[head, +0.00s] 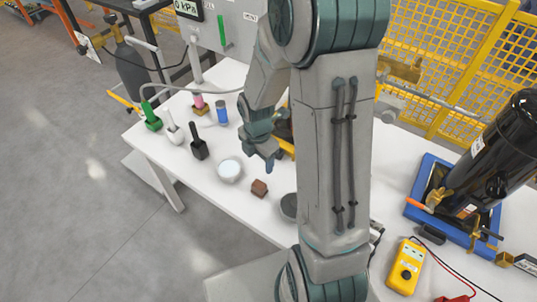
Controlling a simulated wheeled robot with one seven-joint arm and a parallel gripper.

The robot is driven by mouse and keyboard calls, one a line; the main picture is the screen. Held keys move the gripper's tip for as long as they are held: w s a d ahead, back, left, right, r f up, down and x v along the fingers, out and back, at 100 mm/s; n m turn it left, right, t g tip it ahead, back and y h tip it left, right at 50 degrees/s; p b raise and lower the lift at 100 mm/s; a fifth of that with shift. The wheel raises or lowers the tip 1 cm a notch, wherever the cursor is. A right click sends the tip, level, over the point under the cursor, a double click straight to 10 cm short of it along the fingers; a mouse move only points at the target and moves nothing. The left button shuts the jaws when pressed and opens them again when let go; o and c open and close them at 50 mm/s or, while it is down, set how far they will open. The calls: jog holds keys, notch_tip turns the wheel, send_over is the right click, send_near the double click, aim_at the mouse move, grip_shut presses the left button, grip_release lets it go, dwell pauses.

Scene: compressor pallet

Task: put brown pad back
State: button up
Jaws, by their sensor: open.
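A small brown block, which looks like the brown pad (260,188), lies on the white table (215,149) near its front edge. My gripper (271,163) points down above the table, just behind the brown pad in the picture. It is open, with nothing seen between its fingers, and apart from the pad. My own arm hides the middle of the table and part of what stands behind the gripper.
A round white dish (229,172) is left of the pad; a dark round dish (289,206) is right of it, partly hidden. Several handled items and a blue cylinder (222,112) stand further left. A black compressor (490,155) in a blue tray (427,170) and a yellow meter (406,268) are right.

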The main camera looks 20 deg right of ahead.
jog(key=s+r+m+t, duration=0.1)
jog(key=s+r+m, duration=0.6)
jog(key=r+m, duration=0.3)
jog(key=s+r+m+t, duration=0.2)
jog(key=s+r+m, duration=0.5)
jog(key=m, duration=0.5)
jog(key=shift+a+r+m, duration=0.3)
jog(key=shift+r+m, duration=0.1)
jog(key=shift+r, duration=0.95)
